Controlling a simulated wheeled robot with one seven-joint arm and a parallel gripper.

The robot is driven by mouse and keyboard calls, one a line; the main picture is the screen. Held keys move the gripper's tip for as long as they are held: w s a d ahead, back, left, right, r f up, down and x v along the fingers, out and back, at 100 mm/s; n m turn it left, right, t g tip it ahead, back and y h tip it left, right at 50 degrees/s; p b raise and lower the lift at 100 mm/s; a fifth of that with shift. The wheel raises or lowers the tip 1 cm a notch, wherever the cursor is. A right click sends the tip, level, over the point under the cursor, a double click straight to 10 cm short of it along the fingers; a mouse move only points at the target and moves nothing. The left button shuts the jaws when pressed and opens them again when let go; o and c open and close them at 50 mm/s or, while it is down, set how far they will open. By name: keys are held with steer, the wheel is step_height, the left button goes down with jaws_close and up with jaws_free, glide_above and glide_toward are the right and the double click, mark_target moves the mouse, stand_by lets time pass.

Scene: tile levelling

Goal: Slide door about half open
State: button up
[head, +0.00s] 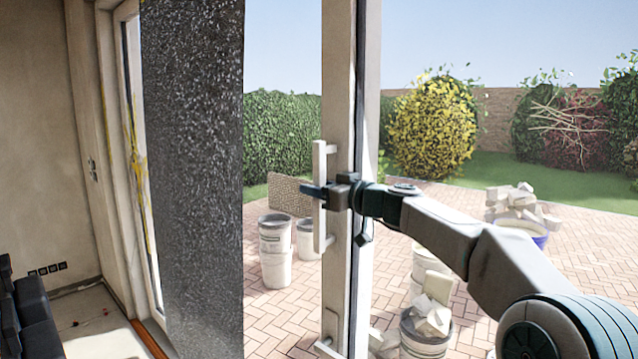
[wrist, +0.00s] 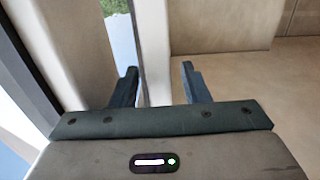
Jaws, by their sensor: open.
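The door's upright beige frame (head: 337,90) stands mid-picture in the head view, with a pale vertical bar handle (head: 319,232) on its left side. My gripper (head: 312,190) reaches in from the right at mid-height of the handle, and its dark fingers overlap the bar. In the wrist view, the two fingers (wrist: 160,85) are apart, with a pale upright strip between them that looks like the handle bar. I see a gap to the right finger; contact on the left is unclear. I cannot tell whether glass fills the spaces beside the frame.
A dark speckled panel (head: 190,180) stands left of the door. Outside, white buckets (head: 276,250), a rubble-filled bucket (head: 425,335) and a blue tub of rubble (head: 520,215) stand on brick paving (head: 590,270). A dark seat (head: 30,320) is at lower left.

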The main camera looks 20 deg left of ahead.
jaws_close()
steer(key=shift+d+f+b, duration=0.1)
steer(key=shift+f+b, duration=0.05)
steer(key=shift+b, duration=0.2)
